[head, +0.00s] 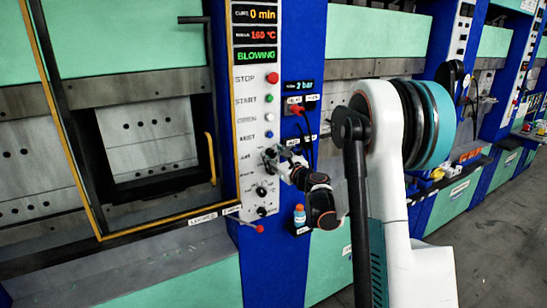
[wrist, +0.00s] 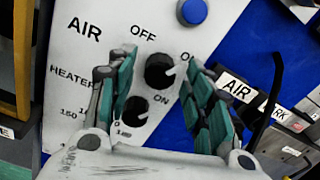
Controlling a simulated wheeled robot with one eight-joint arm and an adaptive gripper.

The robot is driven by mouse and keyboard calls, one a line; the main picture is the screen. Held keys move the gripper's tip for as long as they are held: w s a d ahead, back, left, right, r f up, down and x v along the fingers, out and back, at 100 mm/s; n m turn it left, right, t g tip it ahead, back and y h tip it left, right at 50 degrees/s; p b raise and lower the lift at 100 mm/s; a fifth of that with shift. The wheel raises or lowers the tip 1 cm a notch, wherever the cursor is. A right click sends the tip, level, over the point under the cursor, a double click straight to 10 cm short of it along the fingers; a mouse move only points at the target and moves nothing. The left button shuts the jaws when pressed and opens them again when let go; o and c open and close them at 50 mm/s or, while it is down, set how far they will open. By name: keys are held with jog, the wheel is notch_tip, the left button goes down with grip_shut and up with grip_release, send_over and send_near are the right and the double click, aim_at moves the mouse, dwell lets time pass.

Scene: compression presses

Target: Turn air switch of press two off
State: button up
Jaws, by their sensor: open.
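The air switch (wrist: 160,72) is a black round knob on the white panel, beside the printed words AIR and OFF. Its white pointer is tilted to the upper right, towards a partly hidden ON label. In the wrist view, my gripper (wrist: 161,60) is open, with one green-padded finger on each side of the knob. I cannot tell whether the fingers touch it. In the head view, my gripper (head: 282,162) is at the lower part of the press's control panel (head: 258,122) and partly hides the switch.
The heater knob (wrist: 135,112) sits just below the air switch, close to the left finger. A blue button (wrist: 192,12) is above. Right of the panel, the blue column carries a red-handled valve (head: 296,108). A small bottle (head: 299,215) stands below my gripper.

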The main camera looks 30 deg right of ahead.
jog(key=shift+w, duration=0.5)
jog(key=c, duration=1)
jog(key=shift+c, duration=0.2)
jog(key=shift+n, duration=0.4)
jog(key=n+b, duration=0.2)
jog(key=n, duration=0.3)
jog(key=n+b, duration=0.1)
jog(key=n, duration=0.5)
jog(key=shift+a, duration=0.1)
